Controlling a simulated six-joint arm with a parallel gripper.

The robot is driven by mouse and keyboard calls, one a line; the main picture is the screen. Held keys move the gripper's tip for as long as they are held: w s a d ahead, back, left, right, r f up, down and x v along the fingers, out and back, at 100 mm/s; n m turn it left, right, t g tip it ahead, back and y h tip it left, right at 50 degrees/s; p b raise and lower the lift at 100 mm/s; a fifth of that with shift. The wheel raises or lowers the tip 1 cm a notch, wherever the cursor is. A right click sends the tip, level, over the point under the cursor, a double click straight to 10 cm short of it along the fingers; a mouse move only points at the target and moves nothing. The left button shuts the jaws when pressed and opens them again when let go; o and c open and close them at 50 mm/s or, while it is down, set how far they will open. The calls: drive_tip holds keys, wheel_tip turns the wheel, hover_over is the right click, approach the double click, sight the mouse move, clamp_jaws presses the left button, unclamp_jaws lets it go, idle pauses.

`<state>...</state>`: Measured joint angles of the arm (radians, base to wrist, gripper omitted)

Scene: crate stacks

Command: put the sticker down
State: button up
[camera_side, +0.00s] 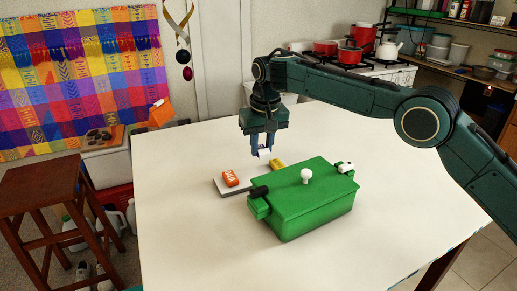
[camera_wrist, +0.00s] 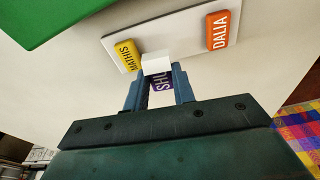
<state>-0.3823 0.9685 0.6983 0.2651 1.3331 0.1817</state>
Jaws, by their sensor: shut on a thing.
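My gripper (camera_side: 262,154) is above the table, behind the green box, with its fingers pointing down. It also shows in the wrist view (camera_wrist: 159,78), shut on a small white sticker (camera_wrist: 156,65) between the fingertips. A purple patch with white letters, partly hidden by the fingers, shows just behind the sticker; I cannot tell whether it is part of it. A white board (camera_side: 232,188) lies on the table, with an orange DALIA tag (camera_side: 230,178) and a yellow MATHIS tag (camera_side: 278,163) on it. In the wrist view the board (camera_wrist: 178,41) has a bare stretch between the tags.
The white table (camera_side: 180,220) is clear at the left and right.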

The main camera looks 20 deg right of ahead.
sight(254, 174)
drive_tip(key=shift+s+a+n, duration=0.25)
drive_tip(key=shift+a+n, duration=0.15)
drive_tip(key=shift+a, duration=0.7)
drive_tip(key=shift+f, duration=0.15)
drive_tip(key=shift+f, duration=2.4)
drive_tip(key=shift+f, duration=0.1)
drive_tip(key=o, duration=1)
